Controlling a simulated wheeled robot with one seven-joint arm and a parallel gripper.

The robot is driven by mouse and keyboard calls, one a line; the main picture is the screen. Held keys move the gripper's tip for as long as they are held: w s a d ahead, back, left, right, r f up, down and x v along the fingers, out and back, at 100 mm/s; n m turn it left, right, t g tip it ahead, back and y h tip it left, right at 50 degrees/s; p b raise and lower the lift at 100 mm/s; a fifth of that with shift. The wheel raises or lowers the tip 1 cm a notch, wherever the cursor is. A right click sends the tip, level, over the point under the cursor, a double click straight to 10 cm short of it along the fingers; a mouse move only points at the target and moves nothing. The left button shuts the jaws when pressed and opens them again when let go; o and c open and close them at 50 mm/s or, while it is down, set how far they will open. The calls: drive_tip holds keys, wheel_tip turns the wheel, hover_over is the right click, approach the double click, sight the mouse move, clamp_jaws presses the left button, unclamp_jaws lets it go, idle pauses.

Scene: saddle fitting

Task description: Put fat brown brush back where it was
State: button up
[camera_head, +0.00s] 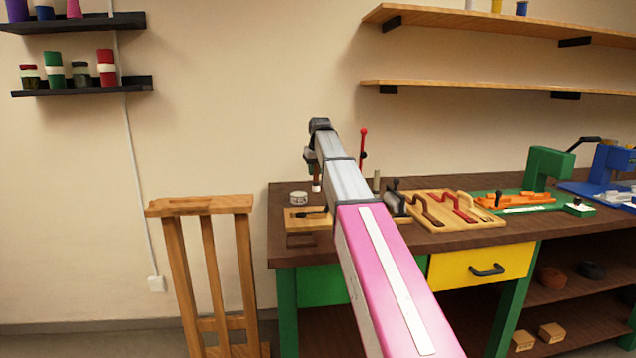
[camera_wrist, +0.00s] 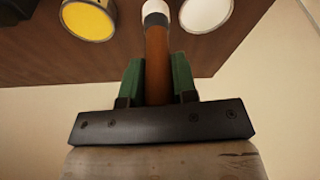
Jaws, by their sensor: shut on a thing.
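The brown brush (camera_wrist: 156,62) is between the two green fingers of my gripper (camera_wrist: 157,80) in the wrist view. Its thick brown shaft points away from the palm and ends in a white tip. In the head view the brush (camera_head: 316,181) hangs below my gripper (camera_head: 312,160), white end down, above the left part of the workbench (camera_head: 345,250). My gripper is shut on it. Past the tip, the wrist view shows a round pot with yellow inside (camera_wrist: 88,18) and one with white inside (camera_wrist: 205,12). I cannot tell whether the tip touches either pot.
A pale lidded jar (camera_head: 298,198) and a small wooden board (camera_head: 297,223) are near the bench's left end. A wooden tool tray (camera_head: 455,225) lies right of my arm, with green and blue machines beyond. A wooden stand (camera_head: 200,206) is left of the bench.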

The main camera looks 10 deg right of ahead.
drive_tip(key=shift+w+d+f, duration=0.25)
drive_tip(key=shift+d+f, duration=0.15)
drive_tip(key=shift+d, duration=0.2)
drive_tip(key=shift+f, duration=1.95)
drive_tip(key=shift+f, duration=0.15)
drive_tip(key=o, duration=0.9)
drive_tip(key=v, duration=1.2)
